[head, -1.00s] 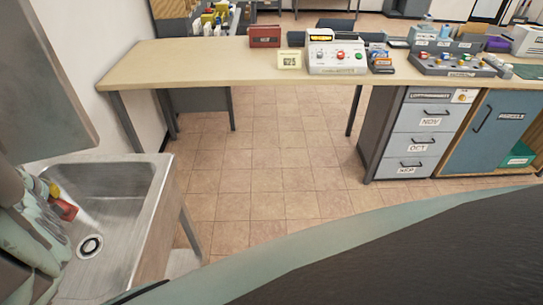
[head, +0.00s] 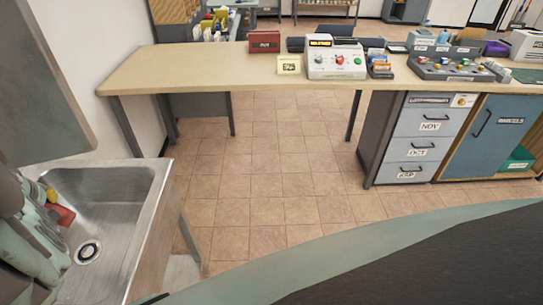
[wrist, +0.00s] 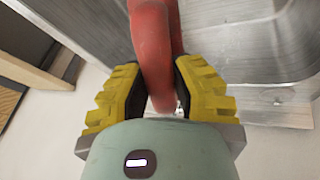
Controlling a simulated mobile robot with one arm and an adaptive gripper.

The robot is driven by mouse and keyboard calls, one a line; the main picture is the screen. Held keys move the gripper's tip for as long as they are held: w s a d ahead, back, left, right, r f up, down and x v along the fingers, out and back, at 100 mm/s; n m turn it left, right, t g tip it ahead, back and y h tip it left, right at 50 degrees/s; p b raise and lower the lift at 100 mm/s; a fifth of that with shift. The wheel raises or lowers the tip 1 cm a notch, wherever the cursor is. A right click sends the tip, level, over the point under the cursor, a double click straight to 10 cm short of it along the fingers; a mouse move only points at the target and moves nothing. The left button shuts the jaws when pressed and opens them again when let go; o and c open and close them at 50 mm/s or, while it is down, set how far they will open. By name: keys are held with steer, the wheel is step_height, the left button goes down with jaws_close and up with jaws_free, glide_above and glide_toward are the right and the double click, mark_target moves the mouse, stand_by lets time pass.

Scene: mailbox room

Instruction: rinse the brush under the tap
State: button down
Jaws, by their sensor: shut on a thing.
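My gripper (wrist: 160,88) has yellow ridged fingers. In the wrist view they are shut on a thick, rounded red handle-like thing (wrist: 150,38). Its far end runs out of that view at the top. I cannot tell whether this is the brush; no bristles show. In the head view a red part (head: 62,215) shows beside one yellow finger (head: 52,194), at the left side of the metal sink (head: 145,220). My arm hides much of that side. The sink basin has a round drain (head: 87,251). No tap is clearly visible, and no running water can be made out.
A grey panel (head: 45,90) hangs over the sink's left side. A long desk (head: 210,68) stands beyond, with a control box (head: 336,63) and a red box (head: 265,42). Tiled floor (head: 270,170) lies open between sink and drawers (head: 420,147).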

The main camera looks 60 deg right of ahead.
steer(key=shift+d, duration=0.1)
steer(key=shift+s+d, duration=0.15)
steer(key=shift+d, duration=0.4)
steer(key=shift+s+a+r+p, duration=0.1)
steer(key=shift+s+a+p, duration=0.1)
steer(key=shift+s+p, duration=0.45)
steer(key=shift+s+a+p, duration=0.15)
steer(key=shift+s+p, duration=0.35)
steer(key=shift+s, duration=0.2)
steer(key=s, duration=0.1)
steer(key=s+a+p, duration=0.1)
steer(key=s, duration=0.1)
steer(key=s+p, duration=0.1)
steer(key=s, duration=0.1)
steer(key=shift+a, duration=0.25)
stand_by(0.5)
steer(key=s+a+r+p, duration=0.1)
steer(key=s+r+p, duration=0.2)
steer(key=s, duration=0.1)
steer(key=shift+s+a+r, duration=0.15)
steer(key=shift+s+r, duration=0.25)
